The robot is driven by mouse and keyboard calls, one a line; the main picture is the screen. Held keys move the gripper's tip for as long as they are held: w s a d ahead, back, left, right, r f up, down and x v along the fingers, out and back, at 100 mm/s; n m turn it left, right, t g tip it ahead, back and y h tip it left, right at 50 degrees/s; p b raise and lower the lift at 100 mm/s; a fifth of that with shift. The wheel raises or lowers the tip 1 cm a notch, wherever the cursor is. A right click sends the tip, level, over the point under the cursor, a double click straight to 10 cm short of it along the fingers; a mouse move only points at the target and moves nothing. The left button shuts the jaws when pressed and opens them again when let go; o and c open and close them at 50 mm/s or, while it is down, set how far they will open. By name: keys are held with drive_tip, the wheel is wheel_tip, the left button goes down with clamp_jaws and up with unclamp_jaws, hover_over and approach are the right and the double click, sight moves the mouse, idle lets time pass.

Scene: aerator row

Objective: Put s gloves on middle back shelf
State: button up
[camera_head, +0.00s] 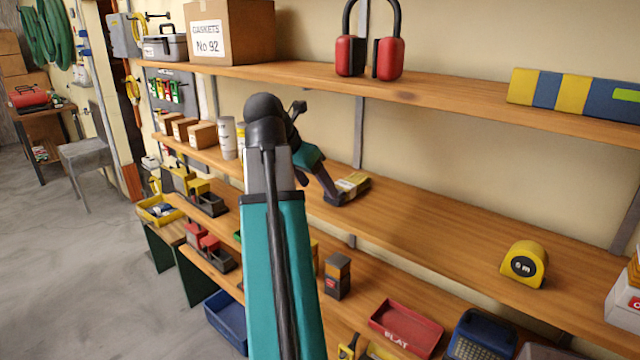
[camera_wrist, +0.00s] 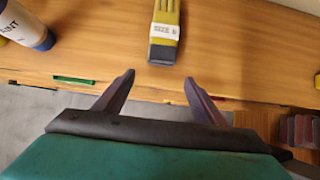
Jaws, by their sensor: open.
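A yellow packet with a dark end and a white label (camera_wrist: 166,30), apparently the gloves, lies on the middle back shelf (camera_head: 440,228). The label seems to read a size, but its letter is unclear. The packet also shows in the head view (camera_head: 352,184), near my gripper (camera_head: 330,190). In the wrist view my gripper (camera_wrist: 158,78) is open, its fingers apart and empty. The packet lies beyond the fingertips, roughly in line with the gap and apart from them. My arm hides part of the shelves in the head view.
White cups (camera_head: 228,138) and small boxes (camera_head: 202,134) stand left on the middle shelf. A yellow tape measure (camera_head: 524,264) stands right. The shelf between is clear. Red ear defenders (camera_head: 388,58) sit on the upper shelf above; a red tray (camera_head: 405,328) lies lower.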

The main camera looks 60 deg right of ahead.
idle(0.8)
drive_tip(key=w+a+f+m+y, duration=0.1)
drive_tip(key=w+a+f, duration=0.4)
drive_tip(key=f, duration=0.6)
drive_tip(key=w+a+f+m+y, duration=0.15)
drive_tip(key=w+a+f, duration=0.25)
drive_tip(key=w+f, duration=0.5)
drive_tip(key=w+a+f+m+y, duration=0.15)
drive_tip(key=w+a+f, duration=0.3)
drive_tip(key=f, duration=0.75)
drive_tip(key=w+a+f+m+y, duration=0.1)
drive_tip(key=w+a+f+m, duration=0.15)
drive_tip(key=a+f, duration=1.35)
drive_tip(key=s+a+f+m+g+y, duration=0.1)
drive_tip(key=s+a+f+m, duration=0.3)
drive_tip(key=s+a+f, duration=0.6)
drive_tip(key=s+a+f+m+g, duration=0.2)
drive_tip(key=s+a+f+m, duration=0.2)
drive_tip(key=s+a+f, duration=0.7)
wheel_tip(320, 180, down, 4)
drive_tip(key=shift+a+f+g+y, duration=0.2)
drive_tip(key=shift+a+g+y, duration=0.15)
drive_tip(key=shift+a, duration=0.45)
drive_tip(key=shift+m, duration=0.25)
